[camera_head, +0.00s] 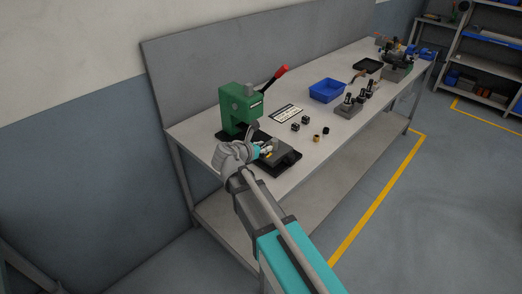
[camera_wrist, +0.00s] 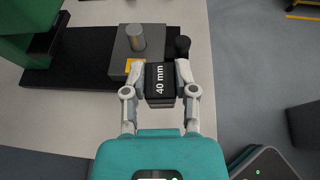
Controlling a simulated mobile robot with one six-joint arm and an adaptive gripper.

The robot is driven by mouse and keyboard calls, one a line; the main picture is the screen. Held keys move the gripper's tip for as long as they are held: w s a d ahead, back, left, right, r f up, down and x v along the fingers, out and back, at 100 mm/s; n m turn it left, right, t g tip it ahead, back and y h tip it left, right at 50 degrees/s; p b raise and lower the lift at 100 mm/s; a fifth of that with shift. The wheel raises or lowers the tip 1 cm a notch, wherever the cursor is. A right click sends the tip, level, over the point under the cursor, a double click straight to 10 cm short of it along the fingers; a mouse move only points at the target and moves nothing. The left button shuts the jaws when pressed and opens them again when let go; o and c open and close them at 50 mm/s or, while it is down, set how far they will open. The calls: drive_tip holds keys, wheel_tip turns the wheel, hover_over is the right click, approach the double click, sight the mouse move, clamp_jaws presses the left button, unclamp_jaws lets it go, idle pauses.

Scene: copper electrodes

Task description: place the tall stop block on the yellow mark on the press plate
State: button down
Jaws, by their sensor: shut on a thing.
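My gripper (camera_wrist: 160,74) is shut on a black block marked "40 mm" (camera_wrist: 160,86); one finger is on each side of it. Just beyond the block in the wrist view is a grey plate (camera_wrist: 118,46) with an upright metal cylinder (camera_wrist: 135,37). A yellow mark (camera_wrist: 132,65) shows on the near part of the plate, partly hidden by my left finger and the block. I cannot tell whether the block touches the plate. In the head view my gripper (camera_head: 262,150) is at the grey plate (camera_head: 275,157), and the block is not clear.
The green press (camera_head: 238,108) with its red lever (camera_head: 273,82) stands behind the plate. A black base (camera_wrist: 80,72) lies under the plate. A black knob (camera_wrist: 183,46) is close to my right finger. Small blocks (camera_head: 300,122), a blue bin (camera_head: 326,90) and fixtures (camera_head: 350,105) stand farther along the bench.

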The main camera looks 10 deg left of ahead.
drive_tip(key=shift+w+d, duration=0.25)
drive_tip(key=shift+w, duration=0.25)
drive_tip(key=shift+r, duration=0.1)
drive_tip(key=shift+w, duration=0.1)
drive_tip(key=w+d+r+p, duration=0.2)
drive_tip(key=w+d, duration=0.4)
drive_tip(key=w, duration=0.1)
drive_tip(key=w+d+r+m+h+p, duration=0.1)
drive_tip(key=w+d+r+p, duration=0.2)
drive_tip(key=w+d, duration=0.3)
drive_tip(key=shift+w+d+r, duration=0.2)
drive_tip(key=shift+w+d, duration=0.15)
drive_tip(key=shift+w, duration=0.2)
drive_tip(key=shift+a, duration=0.1)
